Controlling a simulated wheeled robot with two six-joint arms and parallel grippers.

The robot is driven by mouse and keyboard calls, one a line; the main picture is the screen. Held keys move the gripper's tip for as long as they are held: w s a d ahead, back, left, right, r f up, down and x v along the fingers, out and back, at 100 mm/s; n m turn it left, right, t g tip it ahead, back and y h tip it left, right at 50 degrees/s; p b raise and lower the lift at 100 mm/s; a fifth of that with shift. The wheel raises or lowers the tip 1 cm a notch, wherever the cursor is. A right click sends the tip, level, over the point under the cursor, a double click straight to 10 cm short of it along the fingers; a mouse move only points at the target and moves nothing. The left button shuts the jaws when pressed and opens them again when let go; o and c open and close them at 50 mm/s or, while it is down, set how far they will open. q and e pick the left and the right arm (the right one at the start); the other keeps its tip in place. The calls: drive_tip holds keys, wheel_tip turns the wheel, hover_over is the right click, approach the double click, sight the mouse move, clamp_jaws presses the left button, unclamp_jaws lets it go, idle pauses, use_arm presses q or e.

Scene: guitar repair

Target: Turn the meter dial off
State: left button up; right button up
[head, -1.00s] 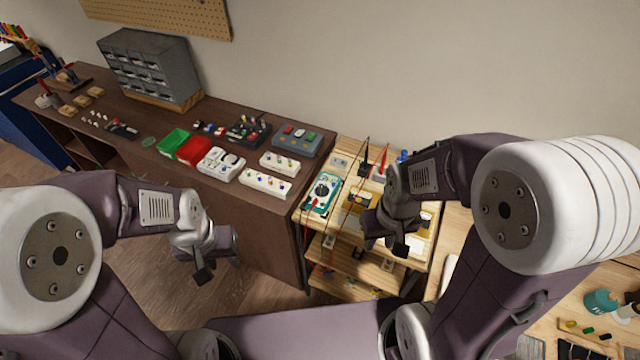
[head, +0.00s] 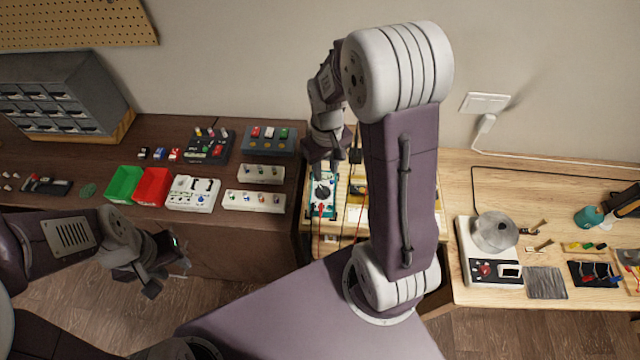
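The teal meter (head: 321,210) stands on the wooden shelf unit in the middle of the head view. Its round dark dial (head: 321,191) faces up, but its pointer setting is too small to read. My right gripper (head: 333,158) is just above the meter's far end, pointing down, and covers part of it. I cannot tell whether its fingers are apart or touch the meter. My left gripper (head: 166,272) is open and empty, low in front of the dark bench, well left of the meter.
Red leads (head: 319,238) hang by the meter. The dark bench (head: 240,222) at left carries a green bin (head: 123,184), a red bin (head: 152,187) and several boxes. My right arm hides part of the shelf unit.

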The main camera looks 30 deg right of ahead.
sight(323, 190)
drive_tip(key=f, duration=0.8)
drive_tip(key=shift+w+a, duration=0.35)
drive_tip(key=shift+a, duration=0.05)
drive_tip(key=shift+s+d+f, duration=0.2)
drive_tip(key=shift+s+f, duration=0.05)
drive_tip(key=shift+f, duration=0.1)
drive_tip(key=shift+w+a, duration=0.1)
drive_tip(key=shift+w, duration=0.05)
drive_tip(key=c, duration=0.4)
clamp_jaws()
